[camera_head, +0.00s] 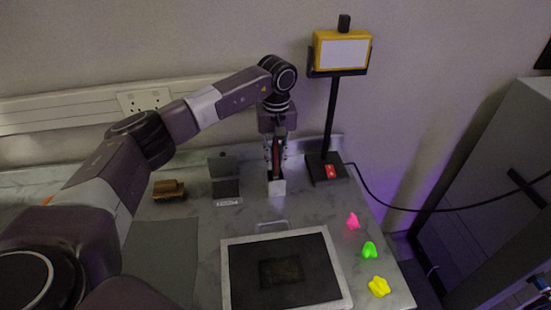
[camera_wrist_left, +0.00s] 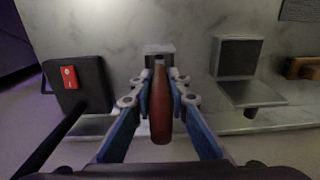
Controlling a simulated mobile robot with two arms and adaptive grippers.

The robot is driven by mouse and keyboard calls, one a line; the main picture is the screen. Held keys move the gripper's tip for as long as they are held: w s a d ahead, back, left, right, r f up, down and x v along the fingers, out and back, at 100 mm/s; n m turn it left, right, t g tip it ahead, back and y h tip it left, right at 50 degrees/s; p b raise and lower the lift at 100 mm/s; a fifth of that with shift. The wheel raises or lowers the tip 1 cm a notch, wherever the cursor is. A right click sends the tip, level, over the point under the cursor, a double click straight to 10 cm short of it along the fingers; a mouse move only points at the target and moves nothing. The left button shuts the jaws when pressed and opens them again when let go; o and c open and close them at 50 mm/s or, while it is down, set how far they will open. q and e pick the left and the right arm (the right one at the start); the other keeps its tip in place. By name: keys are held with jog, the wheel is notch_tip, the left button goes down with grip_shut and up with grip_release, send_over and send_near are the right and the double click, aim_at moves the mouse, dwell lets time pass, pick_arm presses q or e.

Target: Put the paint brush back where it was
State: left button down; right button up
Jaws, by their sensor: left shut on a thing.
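My left gripper (camera_head: 275,160) is shut on the paint brush (camera_wrist_left: 160,108), whose reddish-brown handle shows between the blue fingers in the left wrist view. In the head view only a thin red strip of the brush (camera_head: 276,158) shows between the fingers. The brush stands about upright over a small pale block-shaped holder (camera_head: 277,187) near the back of the table. The holder also shows at the brush's far end in the left wrist view (camera_wrist_left: 158,48). Whether the brush's lower end is inside or just above the holder is hidden. My right gripper is not in view.
A lamp with a black base (camera_head: 327,170) and red switch stands close right of the holder. A dark stand (camera_head: 225,178) is close left, then a brown wooden object (camera_head: 169,190). A white-rimmed tray (camera_head: 334,270) is in front. Pink, green and yellow pieces (camera_head: 378,286) lie right.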

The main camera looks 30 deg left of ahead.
pick_arm(q)
jog(key=c, duration=1.8)
grip_release()
jog(key=shift+c, duration=0.2)
jog(key=shift+r, duration=0.35)
notch_tip(320, 180, up, 11)
jog(key=b, duration=0.3)
jog(key=shift+d+f, duration=0.1)
jog(key=shift+f, duration=0.1)
jog(key=shift+r, duration=0.45)
jog(key=shift+f, duration=0.1)
